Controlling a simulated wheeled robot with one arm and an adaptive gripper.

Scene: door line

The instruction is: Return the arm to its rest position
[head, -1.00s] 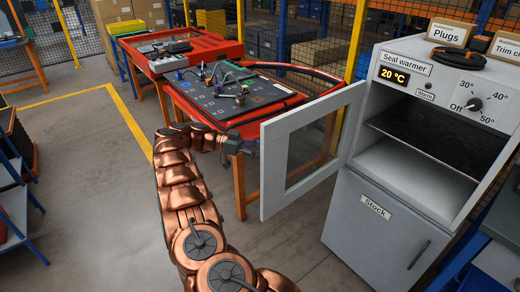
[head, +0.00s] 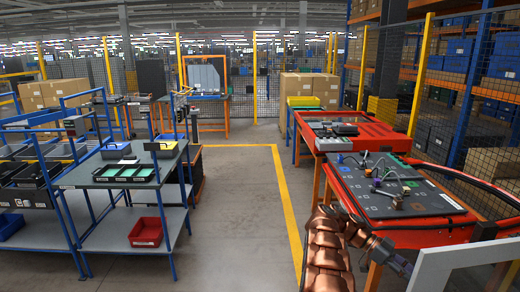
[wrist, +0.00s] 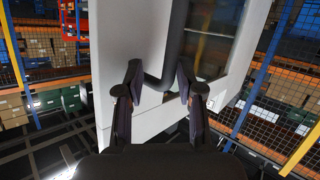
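My copper arm (head: 328,250) rises at the bottom right of the head view, beside the red table. My gripper (wrist: 158,82) shows in the wrist view with its two dark fingers apart. A dark bar handle (wrist: 174,45) on the white door (wrist: 125,60) runs down to between the fingertips; the fingers do not close on it, and I cannot tell whether they touch it. The door has a glass pane (wrist: 208,40). In the head view only the top corner of the white door (head: 465,262) shows, right of my wrist. The warmer's body is out of view.
A red table (head: 440,236) with a dark board (head: 385,188) and cables stands close to my arm. A grey workbench (head: 125,170) with trays stands left, a red bin (head: 146,232) on its shelf. The floor aisle (head: 235,200) between is clear, with a yellow line (head: 287,205).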

